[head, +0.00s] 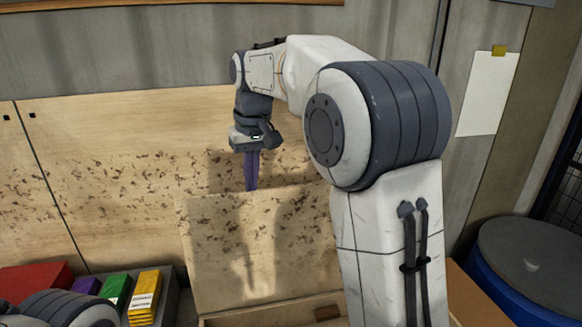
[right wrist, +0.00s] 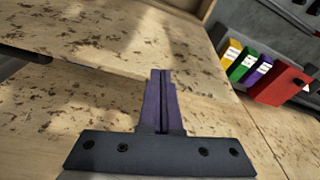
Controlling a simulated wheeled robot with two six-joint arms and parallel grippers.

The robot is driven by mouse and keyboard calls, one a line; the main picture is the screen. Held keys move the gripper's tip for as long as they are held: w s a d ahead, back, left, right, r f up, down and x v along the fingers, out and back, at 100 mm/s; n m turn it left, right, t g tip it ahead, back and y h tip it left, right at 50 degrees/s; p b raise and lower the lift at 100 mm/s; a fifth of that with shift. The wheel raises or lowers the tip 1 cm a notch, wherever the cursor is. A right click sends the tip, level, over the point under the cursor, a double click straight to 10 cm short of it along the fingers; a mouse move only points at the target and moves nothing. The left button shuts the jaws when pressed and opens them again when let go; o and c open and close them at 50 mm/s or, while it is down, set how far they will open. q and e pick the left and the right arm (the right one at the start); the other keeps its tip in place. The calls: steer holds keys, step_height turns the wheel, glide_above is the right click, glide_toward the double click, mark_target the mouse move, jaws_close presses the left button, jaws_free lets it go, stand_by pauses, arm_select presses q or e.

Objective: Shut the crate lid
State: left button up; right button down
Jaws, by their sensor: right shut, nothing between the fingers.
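The crate lid (head: 215,262) is a speckled light wood panel standing raised, tilted up, in the head view. Below it, the crate's wooden rim (head: 228,321) shows at the bottom edge; the rest of the crate is out of frame. My right gripper (head: 251,187) is shut and empty, its purple fingers pointing down at the lid's top edge, on the far side. The fingertips also show in the right wrist view (right wrist: 162,76), overlapping the edge of a speckled panel; whether they touch it I cannot tell. My left gripper is out of view.
Red, purple, green and yellow binders stand in a grey holder (head: 167,284) left of the lid. Speckled wooden panels (head: 110,140) stand behind. A blue barrel with a grey top (head: 530,250) is at the right. My right arm covers the lid's right side.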

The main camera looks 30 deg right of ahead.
steer(key=w+d+r+m+p, duration=0.1)
steer(key=w+d+r, duration=0.15)
steer(key=d, duration=0.45)
steer(key=w+d+r+m, duration=0.1)
steer(key=d+r+m, duration=0.15)
steer(key=d, duration=0.45)
step_height(320, 180, down, 9)
steer(key=s+h+p, duration=0.1)
steer(key=p, duration=0.1)
steer(key=shift+s+a+r, duration=0.15)
steer(key=shift+s+r, duration=0.05)
steer(key=shift+s, duration=0.2)
steer(key=shift+n, duration=0.25)
